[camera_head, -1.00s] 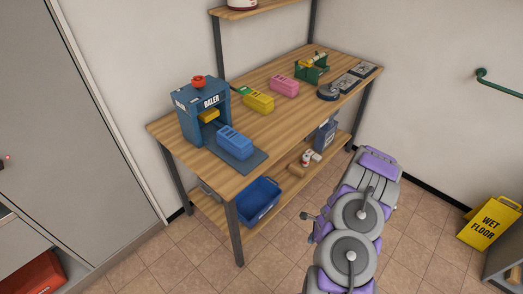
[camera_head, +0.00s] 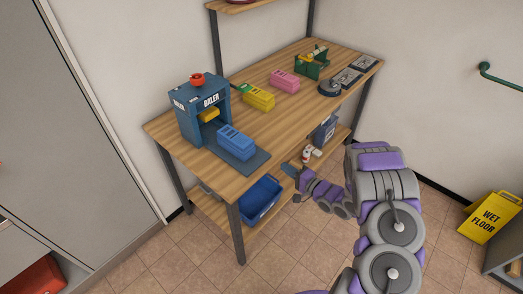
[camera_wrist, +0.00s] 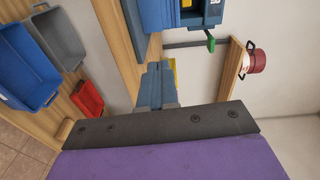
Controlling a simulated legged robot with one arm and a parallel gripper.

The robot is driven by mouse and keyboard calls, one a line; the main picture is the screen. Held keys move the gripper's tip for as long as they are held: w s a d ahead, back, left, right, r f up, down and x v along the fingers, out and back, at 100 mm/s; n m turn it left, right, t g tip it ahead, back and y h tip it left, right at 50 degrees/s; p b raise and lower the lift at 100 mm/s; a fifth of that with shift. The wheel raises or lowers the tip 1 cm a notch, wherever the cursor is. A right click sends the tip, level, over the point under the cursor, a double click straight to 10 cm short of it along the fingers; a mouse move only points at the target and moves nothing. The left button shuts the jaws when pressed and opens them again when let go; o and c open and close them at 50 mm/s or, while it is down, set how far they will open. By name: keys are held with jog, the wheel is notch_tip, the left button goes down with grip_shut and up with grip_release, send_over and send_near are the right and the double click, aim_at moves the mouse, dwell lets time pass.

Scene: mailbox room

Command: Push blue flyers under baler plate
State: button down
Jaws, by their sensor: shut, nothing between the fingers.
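The blue flyers (camera_head: 235,142) are a bundled stack lying on the dark base (camera_head: 252,164) in front of the blue baler (camera_head: 187,120), in the head view. A yellow plate (camera_head: 209,115) shows inside the baler's opening, above and behind the flyers' far end. My gripper (camera_head: 289,170) is shut and empty, beside the table's front edge, right of the flyers and apart from them. In the wrist view my blue-grey fingers (camera_wrist: 157,88) are together.
Yellow flyers (camera_head: 257,97), pink flyers (camera_head: 285,81) and a green holder (camera_head: 312,64) stand farther back on the wooden table (camera_head: 172,135). A blue bin (camera_head: 260,199) sits on the lower shelf. A wet floor sign (camera_head: 489,218) stands at right. Floor before the table is clear.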

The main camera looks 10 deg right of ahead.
jog(key=s+a+r+y, duration=0.1)
jog(key=a+y, duration=0.1)
jog(key=b, duration=0.3)
send_near(249, 148)
jog(key=shift+h, duration=0.3)
jog(key=x, duration=0.7)
jog(key=shift+w+a+r+p, duration=0.15)
jog(key=shift+w+a+p, duration=0.15)
jog(key=shift+p, duration=0.2)
jog(key=p+x, duration=0.6)
jog(key=x, duration=0.8)
jog(key=shift+a+f, duration=0.1)
jog(key=shift+f, duration=0.2)
